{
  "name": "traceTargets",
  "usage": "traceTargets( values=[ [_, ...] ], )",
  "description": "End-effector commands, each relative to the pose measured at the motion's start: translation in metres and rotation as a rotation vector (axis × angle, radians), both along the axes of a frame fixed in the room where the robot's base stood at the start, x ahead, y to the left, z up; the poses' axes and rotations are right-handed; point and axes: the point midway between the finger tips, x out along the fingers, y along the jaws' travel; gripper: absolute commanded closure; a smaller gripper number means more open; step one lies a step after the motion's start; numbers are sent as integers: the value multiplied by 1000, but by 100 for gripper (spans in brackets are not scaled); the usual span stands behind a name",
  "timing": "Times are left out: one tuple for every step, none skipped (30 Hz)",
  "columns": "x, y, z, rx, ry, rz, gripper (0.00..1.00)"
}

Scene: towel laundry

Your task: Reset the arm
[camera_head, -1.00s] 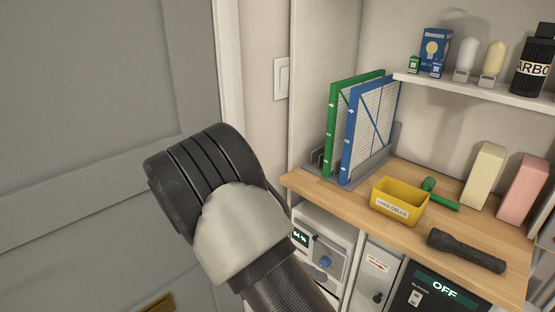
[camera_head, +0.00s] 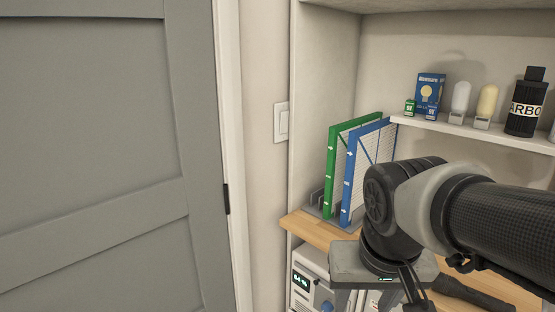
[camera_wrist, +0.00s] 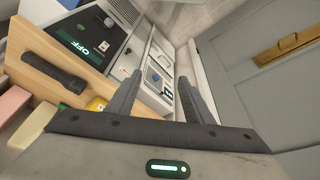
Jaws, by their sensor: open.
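My gripper shows in the wrist view (camera_wrist: 160,98) with its two dark fingers apart and nothing between them. In the head view my arm crosses the right side, and the wrist body with the top of my gripper (camera_head: 385,265) hangs in front of the wooden shelf. The fingertips are mostly below the frame's lower edge there. The arm hides much of the shelf top.
Green (camera_head: 335,170) and blue (camera_head: 358,180) framed filters stand in a rack. A flashlight (camera_wrist: 53,66) lies on the wooden shelf (camera_head: 318,230). Bulbs and a black bottle (camera_head: 527,105) stand on the upper shelf. A grey door (camera_head: 90,160) is at left, with clear space before it.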

Motion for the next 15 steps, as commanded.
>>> traceTargets(
  values=[
    [-7,-2,7,7,-38,8,53],
    [-10,-2,10,11,-56,16,53],
    [-15,-3,13,14,-79,26,53],
    [-18,-3,16,14,-95,34,53],
    [-20,-4,18,17,-113,39,53],
    [-24,-4,21,15,-134,49,53],
    [-27,-4,23,14,-150,56,53],
    [-30,-5,25,13,-167,61,53],
    [-33,-5,27,10,-188,70,53],
    [-34,-5,39,9,-190,75,53],
    [-33,-4,50,10,-185,76,53],
    [-32,-4,58,11,-182,76,53],
    [-32,-4,64,11,-182,76,53],
    [-32,-4,70,11,-182,76,53],
    [-32,-4,79,11,-181,75,53]
  ],
)
